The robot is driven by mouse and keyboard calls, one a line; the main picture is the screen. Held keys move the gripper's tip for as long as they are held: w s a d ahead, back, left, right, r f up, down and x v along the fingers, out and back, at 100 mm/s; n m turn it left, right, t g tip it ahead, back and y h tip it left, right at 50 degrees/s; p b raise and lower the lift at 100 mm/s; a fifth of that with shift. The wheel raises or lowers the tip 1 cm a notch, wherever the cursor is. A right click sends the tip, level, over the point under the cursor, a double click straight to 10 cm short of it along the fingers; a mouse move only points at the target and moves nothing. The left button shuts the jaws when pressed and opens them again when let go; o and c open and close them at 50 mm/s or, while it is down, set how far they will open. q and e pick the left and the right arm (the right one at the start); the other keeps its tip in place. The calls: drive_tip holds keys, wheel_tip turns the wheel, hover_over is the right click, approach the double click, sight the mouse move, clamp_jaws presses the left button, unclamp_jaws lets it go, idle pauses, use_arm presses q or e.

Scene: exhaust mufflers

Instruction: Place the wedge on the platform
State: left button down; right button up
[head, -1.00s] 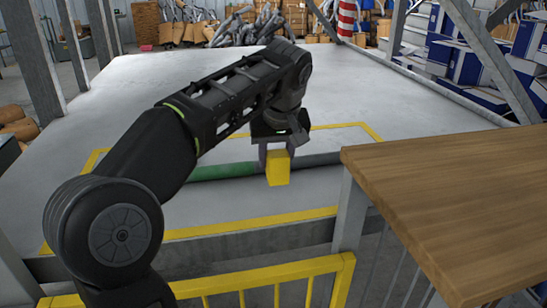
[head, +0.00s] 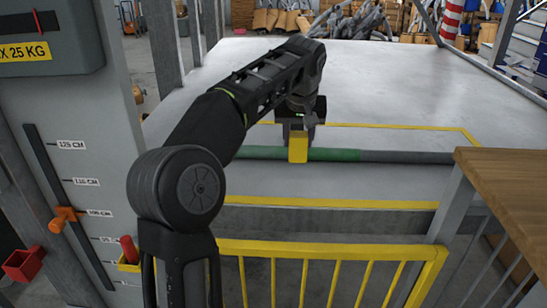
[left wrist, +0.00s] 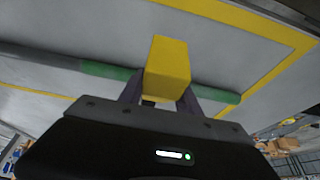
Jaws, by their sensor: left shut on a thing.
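The yellow wedge (head: 298,148) is held in my left gripper (head: 298,132), which is shut on it. The wedge hangs in front of the green and grey bar, over the front part of the grey platform (head: 400,80). In the left wrist view the wedge (left wrist: 168,66) sits between the two fingers (left wrist: 160,92), its yellow faces showing. I cannot tell whether the wedge touches the platform. My right gripper is not in view.
A green and grey bar (head: 380,156) lies across the platform inside a yellow outline. A yellow railing (head: 330,250) runs along the front. A wooden table (head: 510,185) stands at the right. A grey panel with a height scale (head: 70,180) stands at the left.

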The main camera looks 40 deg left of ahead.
use_arm(q)
drive_tip(key=shift+w+d, duration=0.1)
drive_tip(key=shift+w, duration=0.1)
drive_tip(key=shift+s+f, duration=0.1)
drive_tip(key=shift+f, duration=0.05)
wheel_tip(320, 180, down, 6)
drive_tip(key=shift+f, duration=0.1)
idle(0.3)
drive_tip(key=shift+f, duration=1.75)
drive_tip(key=shift+f, duration=0.2)
drive_tip(key=c, duration=0.8)
unclamp_jaws()
drive_tip(key=shift+c, duration=0.2)
drive_tip(key=shift+r, duration=0.1)
